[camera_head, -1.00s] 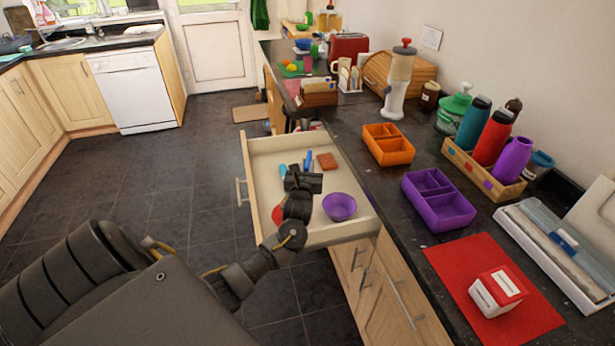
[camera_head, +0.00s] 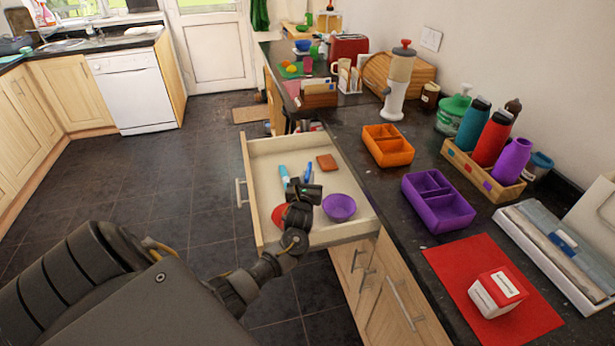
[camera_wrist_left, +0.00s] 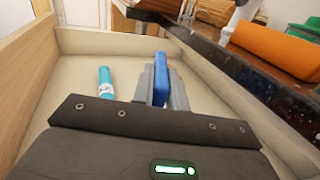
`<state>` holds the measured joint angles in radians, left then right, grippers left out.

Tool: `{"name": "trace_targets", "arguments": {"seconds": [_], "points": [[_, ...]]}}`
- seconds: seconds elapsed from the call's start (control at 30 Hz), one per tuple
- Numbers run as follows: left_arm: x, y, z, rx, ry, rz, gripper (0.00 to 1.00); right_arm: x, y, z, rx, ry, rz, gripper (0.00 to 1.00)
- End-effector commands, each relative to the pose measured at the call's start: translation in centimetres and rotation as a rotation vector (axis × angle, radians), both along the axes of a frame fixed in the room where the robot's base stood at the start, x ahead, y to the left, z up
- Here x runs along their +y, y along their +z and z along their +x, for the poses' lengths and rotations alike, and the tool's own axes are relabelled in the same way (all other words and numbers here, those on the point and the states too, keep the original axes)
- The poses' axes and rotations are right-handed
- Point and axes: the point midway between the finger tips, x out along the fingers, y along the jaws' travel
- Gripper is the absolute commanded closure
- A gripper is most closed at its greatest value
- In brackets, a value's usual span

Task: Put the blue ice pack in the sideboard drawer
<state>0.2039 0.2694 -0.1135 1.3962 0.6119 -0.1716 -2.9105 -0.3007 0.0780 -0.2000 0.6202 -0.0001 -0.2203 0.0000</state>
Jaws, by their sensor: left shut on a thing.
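The sideboard drawer (camera_head: 250,165) is pulled open and shows its pale inside. My left gripper (camera_head: 306,183) is over the drawer, and in the left wrist view (camera_wrist_left: 160,92) its fingers are between the drawer walls. They are shut on the blue ice pack (camera_wrist_left: 161,80), which stands on edge between them. In the head view only a small part of the ice pack (camera_head: 308,168) shows past the gripper. I cannot tell whether its lower edge touches the drawer floor. My right gripper is not in view.
The drawer also holds a teal tube (camera_head: 283,173), a brown block (camera_head: 326,162), a purple bowl (camera_head: 339,207) and a red item (camera_head: 279,214) partly hidden by my arm. The dark counter (camera_head: 352,128) beside it carries an orange tray (camera_head: 388,146) and a purple tray (camera_head: 438,202).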

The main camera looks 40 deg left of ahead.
Motion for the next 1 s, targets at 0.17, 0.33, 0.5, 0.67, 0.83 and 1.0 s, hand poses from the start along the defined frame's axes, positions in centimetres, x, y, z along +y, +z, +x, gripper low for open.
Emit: {"name": "trace_targets", "arguments": {"seconds": [0.17, 0.33, 0.5, 0.67, 0.83, 1.0], "points": [[0.0, -0.2, 0.0, 0.001, 0.000, 0.001, 0.84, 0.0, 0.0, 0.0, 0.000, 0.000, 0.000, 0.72], [0.0, -0.2, 0.0, 0.001, 0.000, 0.001, 0.64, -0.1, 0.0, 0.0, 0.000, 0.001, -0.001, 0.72], [0.0, -0.2, 0.0, 0.001, 0.000, 0.001, 0.64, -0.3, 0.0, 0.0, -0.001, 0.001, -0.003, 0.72], [0.0, 0.2, 0.0, -0.001, 0.000, 0.000, 0.64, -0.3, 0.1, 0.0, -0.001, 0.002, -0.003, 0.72], [-0.8, 0.9, -1.3, 0.001, -0.002, 0.000, 0.64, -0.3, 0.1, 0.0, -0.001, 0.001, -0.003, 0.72], [-2.9, 0.9, -4.5, 0.001, -0.003, -0.001, 0.64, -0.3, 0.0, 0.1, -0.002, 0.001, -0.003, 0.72]]}}
